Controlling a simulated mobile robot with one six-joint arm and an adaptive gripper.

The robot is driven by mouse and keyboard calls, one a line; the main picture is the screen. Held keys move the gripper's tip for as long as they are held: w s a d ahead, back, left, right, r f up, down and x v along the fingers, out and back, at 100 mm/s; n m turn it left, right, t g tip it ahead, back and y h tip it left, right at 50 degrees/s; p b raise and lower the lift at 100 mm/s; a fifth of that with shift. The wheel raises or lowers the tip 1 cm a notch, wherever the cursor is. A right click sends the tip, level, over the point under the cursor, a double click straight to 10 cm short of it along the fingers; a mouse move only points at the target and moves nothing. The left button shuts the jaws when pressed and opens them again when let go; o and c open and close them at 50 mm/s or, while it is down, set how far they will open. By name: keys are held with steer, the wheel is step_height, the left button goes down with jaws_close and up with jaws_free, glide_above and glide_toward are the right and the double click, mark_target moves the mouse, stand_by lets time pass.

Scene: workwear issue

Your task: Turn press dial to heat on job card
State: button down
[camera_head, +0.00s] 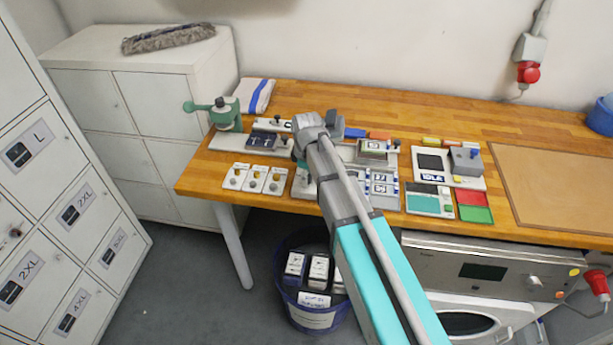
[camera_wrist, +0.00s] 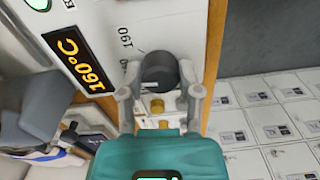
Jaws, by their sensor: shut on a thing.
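The press dial (camera_wrist: 158,70) is a dark round knob on a white panel (camera_wrist: 118,18) in the wrist view. My gripper (camera_wrist: 160,91) is shut on it, one grey finger on each side. A printed 160 mark (camera_wrist: 125,37) shows just above the dial, beside other partly hidden marks. A black display (camera_wrist: 78,60) next to it reads 160°C in amber. In the head view my arm reaches over the bench and hides the dial and fingertips. I cannot tell which card is the job card.
The wooden bench (camera_head: 500,135) carries a green hand press (camera_head: 228,112), small white cards (camera_head: 236,176), a panel reading IDLE (camera_head: 432,177) and red and green pads (camera_head: 475,214). A blue bin (camera_head: 287,292) stands below. White lockers (camera_head: 55,225) stand left. The brown mat (camera_head: 570,180) is clear.

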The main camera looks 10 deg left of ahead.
steer(key=m, duration=0.3)
steer(key=shift+m, duration=2.3)
steer(key=shift+c, duration=1.5)
jaws_free()
steer(key=shift+n, duration=0.5)
